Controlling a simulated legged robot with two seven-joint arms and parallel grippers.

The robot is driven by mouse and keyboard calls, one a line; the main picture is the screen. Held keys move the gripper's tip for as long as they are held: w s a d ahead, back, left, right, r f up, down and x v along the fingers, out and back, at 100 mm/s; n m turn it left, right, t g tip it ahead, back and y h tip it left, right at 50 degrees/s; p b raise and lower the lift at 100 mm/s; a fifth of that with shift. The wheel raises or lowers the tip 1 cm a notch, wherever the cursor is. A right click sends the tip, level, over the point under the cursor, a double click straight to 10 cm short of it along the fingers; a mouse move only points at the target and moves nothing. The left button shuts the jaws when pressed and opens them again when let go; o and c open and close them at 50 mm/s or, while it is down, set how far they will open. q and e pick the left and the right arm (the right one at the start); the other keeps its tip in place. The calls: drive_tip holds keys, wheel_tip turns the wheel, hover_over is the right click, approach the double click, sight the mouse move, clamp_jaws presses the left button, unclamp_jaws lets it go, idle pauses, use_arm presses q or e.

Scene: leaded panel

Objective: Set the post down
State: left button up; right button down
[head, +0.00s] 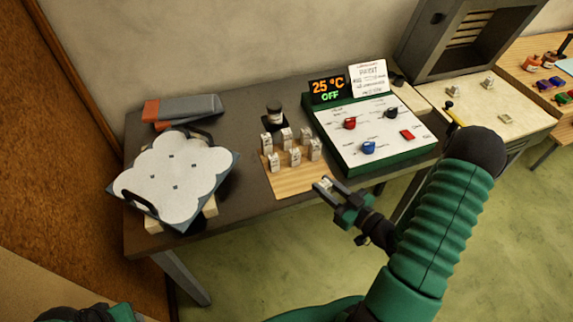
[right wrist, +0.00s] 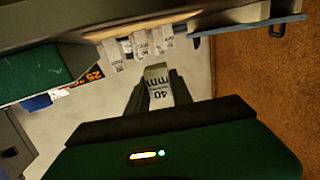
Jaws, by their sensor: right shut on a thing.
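My right gripper (head: 330,190) is shut on a small pale post (head: 325,184), just off the front edge of the dark table. In the right wrist view the post (right wrist: 159,88) sits between the fingers and reads "40 mm". A light wooden board (head: 297,182) lies on the table behind the gripper. Several similar pale labelled posts (head: 295,157) stand on it in two rows; their small labels are hard to read in the head view. The held post is apart from them.
A white scalloped panel (head: 175,170) on a blue tray with handles (head: 228,172) is at the left. A green control console (head: 345,167) reading 25 °C OFF stands right of the board. A dark jar (head: 274,115) is behind the posts.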

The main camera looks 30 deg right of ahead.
drive_tip(key=s+d, duration=0.2)
drive_tip(key=p, duration=0.2)
hover_over(282, 188)
drive_tip(key=shift+s+f, duration=0.3)
drive_tip(key=shift+f, duration=0.5)
drive_tip(key=f, duration=0.4)
drive_tip(key=shift+w+d, duration=0.25)
drive_tip(key=shift+w, duration=0.05)
use_arm(q)
drive_tip(key=shift+w+d+r, duration=0.15)
drive_tip(key=shift+d+r, duration=0.4)
drive_tip(key=shift+r, duration=0.25)
drive_tip(key=shift+a+b, duration=0.1)
drive_tip(key=shift+b, duration=0.2)
use_arm(e)
drive_tip(key=shift+a, duration=0.15)
drive_tip(key=shift+a+f, duration=0.1)
drive_tip(key=c, duration=1.1)
unclamp_jaws()
use_arm(q)
drive_tip(key=shift+a+f, duration=0.15)
